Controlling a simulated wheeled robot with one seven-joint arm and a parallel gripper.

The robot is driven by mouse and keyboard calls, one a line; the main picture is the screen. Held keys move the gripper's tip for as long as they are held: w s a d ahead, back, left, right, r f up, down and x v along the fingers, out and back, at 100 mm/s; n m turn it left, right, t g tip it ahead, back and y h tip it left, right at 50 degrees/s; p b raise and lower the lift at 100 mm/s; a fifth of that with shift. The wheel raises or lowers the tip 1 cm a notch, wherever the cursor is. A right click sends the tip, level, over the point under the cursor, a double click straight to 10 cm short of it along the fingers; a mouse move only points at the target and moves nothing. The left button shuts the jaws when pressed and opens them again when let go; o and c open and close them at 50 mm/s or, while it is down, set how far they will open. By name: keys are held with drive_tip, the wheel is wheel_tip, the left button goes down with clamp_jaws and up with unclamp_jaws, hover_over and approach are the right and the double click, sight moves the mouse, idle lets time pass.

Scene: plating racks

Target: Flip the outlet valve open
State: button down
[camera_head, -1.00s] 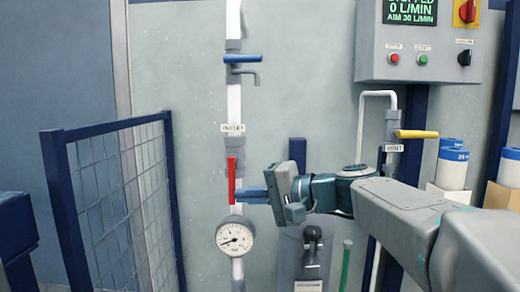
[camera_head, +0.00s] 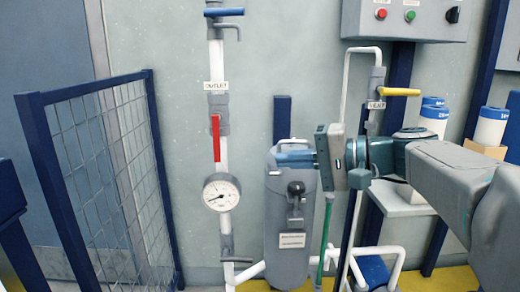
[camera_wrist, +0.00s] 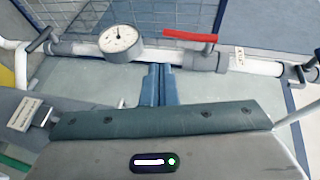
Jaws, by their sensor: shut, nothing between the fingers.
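The outlet valve (camera_head: 218,101) sits on a white vertical pipe under a label reading OUTLET (camera_head: 216,85). Its red lever (camera_head: 216,138) hangs straight down, in line with the pipe, in the head view. In the wrist view the red lever (camera_wrist: 190,36) also lies along the pipe, beyond my fingertips. My gripper (camera_head: 279,158) is shut and empty, to the right of the lever and clear of it, in front of the grey tank. In the wrist view its blue fingers (camera_wrist: 160,68) are together, pointing at the pipe between gauge and valve.
A round pressure gauge (camera_head: 221,192) is on the pipe below the lever. A blue-handled valve (camera_head: 224,13) is above. A yellow-handled vent valve (camera_head: 399,92) and a grey tank (camera_head: 285,230) stand right. A mesh guard (camera_head: 105,185) stands left.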

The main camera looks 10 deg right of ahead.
drive_tip(key=shift+f+v, duration=0.25)
drive_tip(key=shift+v, duration=0.9)
drive_tip(key=s+a+g+h+p, duration=0.2)
drive_tip(key=s+g+h+p, duration=0.35)
drive_tip(key=p, duration=1.25)
drive_tip(key=s+d+r+n+h+p, duration=0.4)
drive_tip(key=s+r+h+p, duration=0.2)
drive_tip(key=p, duration=0.9)
drive_tip(key=shift+s+t+h, duration=0.45)
drive_tip(key=shift+s+h, duration=0.65)
drive_tip(key=shift+h, duration=0.05)
drive_tip(key=shift+d, duration=0.1)
